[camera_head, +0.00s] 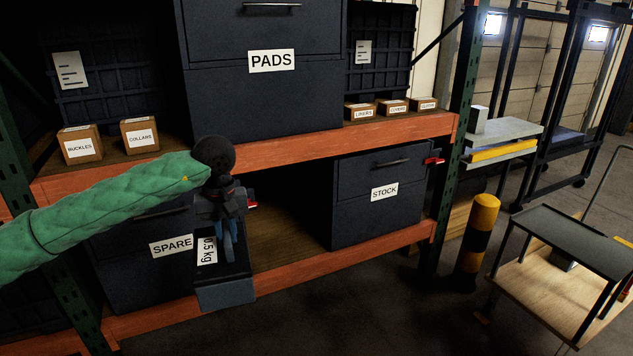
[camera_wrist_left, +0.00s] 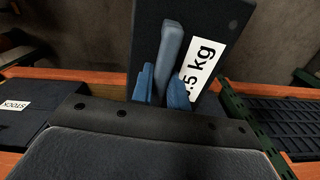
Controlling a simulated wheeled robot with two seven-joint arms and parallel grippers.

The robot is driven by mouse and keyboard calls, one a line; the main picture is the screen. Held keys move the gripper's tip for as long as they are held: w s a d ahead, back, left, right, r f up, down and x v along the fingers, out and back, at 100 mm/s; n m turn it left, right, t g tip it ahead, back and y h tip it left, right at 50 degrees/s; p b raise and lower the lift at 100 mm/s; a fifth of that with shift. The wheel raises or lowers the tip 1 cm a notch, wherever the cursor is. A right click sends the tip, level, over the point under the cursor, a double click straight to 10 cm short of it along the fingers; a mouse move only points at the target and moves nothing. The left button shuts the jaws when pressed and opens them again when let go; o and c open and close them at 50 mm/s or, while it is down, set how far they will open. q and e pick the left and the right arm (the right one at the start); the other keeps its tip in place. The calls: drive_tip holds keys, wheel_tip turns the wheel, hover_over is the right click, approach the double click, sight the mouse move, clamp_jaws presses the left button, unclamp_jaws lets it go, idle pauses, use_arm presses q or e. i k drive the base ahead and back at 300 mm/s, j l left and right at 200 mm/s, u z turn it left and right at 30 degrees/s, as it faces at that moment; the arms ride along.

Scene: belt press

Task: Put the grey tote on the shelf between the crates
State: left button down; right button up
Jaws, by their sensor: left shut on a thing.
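My left gripper (camera_head: 229,238) is shut on the upright handle of the grey tote (camera_head: 225,290), which carries a "0.5 kg" label. In the left wrist view the blue fingertips (camera_wrist_left: 163,92) pinch the blue-grey handle (camera_wrist_left: 172,45) of the tote (camera_wrist_left: 147,30). In the head view the tote shows in front of the lower shelf's orange edge, overlapping the right side of the SPARE crate (camera_head: 135,267). The STOCK crate (camera_head: 378,215) stands to the right on the lower shelf (camera_head: 280,232), with a dark gap between the crates. My right gripper is not in view.
An orange beam (camera_head: 320,156) and the large PADS crate (camera_head: 265,105) are above the gap. Small cardboard boxes (camera_head: 82,144) sit on the upper shelf. A green post (camera_head: 452,165), a yellow-black bollard (camera_head: 474,240) and a cart (camera_head: 560,280) are at right.

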sight(289, 251)
drive_tip(key=i+z, duration=0.7)
drive_tip(key=i+l+u, duration=0.25)
drive_tip(key=i+l, duration=0.55)
drive_tip(key=i+l+u, duration=0.2)
drive_tip(key=u, duration=0.25)
drive_tip(key=i+l+u, duration=0.15)
drive_tip(key=l+u, duration=0.25)
drive_tip(key=i+l+u, duration=0.1)
drive_tip(key=l+u, duration=0.35)
drive_tip(key=i+l+u, duration=0.15)
drive_tip(key=l+u, duration=0.2)
drive_tip(key=l, duration=0.25)
drive_tip(key=l+u, duration=0.3)
drive_tip(key=l, duration=0.3)
